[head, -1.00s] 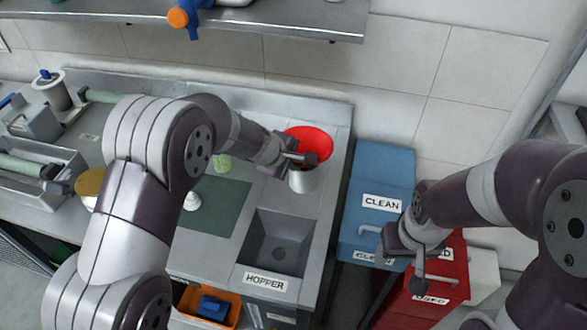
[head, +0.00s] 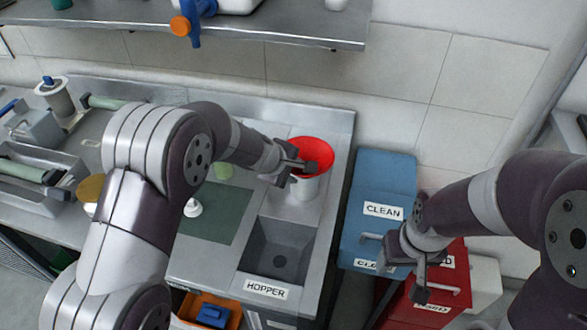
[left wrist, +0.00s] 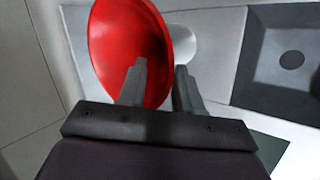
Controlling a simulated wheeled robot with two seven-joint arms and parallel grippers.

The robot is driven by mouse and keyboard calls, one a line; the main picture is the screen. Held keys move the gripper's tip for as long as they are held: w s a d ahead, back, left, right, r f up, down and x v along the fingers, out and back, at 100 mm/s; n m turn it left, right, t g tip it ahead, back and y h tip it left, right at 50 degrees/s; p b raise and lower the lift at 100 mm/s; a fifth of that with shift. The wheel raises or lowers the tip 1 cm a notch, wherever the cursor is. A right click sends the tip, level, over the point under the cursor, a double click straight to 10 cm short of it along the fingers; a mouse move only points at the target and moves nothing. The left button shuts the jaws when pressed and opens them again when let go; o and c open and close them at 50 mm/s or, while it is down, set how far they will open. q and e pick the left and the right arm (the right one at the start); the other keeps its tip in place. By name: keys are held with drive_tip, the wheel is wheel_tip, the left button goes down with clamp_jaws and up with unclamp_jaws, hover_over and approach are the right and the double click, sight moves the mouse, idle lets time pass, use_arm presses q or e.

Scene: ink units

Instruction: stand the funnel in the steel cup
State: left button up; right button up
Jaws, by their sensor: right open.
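The red funnel (head: 316,149) is wide end up at the back right of the steel bench. The pale steel cup (head: 306,190) stands just below and in front of it in the head view. My left gripper (head: 303,166) is at the funnel's near side and looks shut on its wall. In the left wrist view, one finger lies over the inside of the red funnel (left wrist: 115,45) and the other is outside, near the cup (left wrist: 184,45). The spout is hidden, so I cannot tell whether it is in the cup. My right gripper (head: 420,270) is open and empty.
The hopper sink (head: 278,250) is in front of the cup. A green mat (head: 222,215) with a small white item (head: 192,208) lies left of it. A blue CLEAN bin (head: 385,185) and a red bin (head: 445,285) stand to the right. A shelf (head: 290,30) hangs above.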

use_arm(q)
drive_tip(key=p+v, duration=0.2)
drive_tip(key=v, duration=0.9)
drive_tip(key=s+a+f+m+g+y, duration=0.2)
drive_tip(key=s+a+m, duration=0.3)
drive_tip(key=s, duration=0.4)
drive_tip(key=s+a+f+m+g+y, duration=0.2)
drive_tip(key=s+a+m, duration=0.4)
drive_tip(key=s, duration=0.3)
drive_tip(key=shift+s+f+m+g, duration=0.3)
drive_tip(key=shift+f+m, duration=0.4)
drive_tip(key=shift+f, duration=0.05)
drive_tip(key=shift+s+a, duration=0.1)
drive_tip(key=shift+a, duration=0.05)
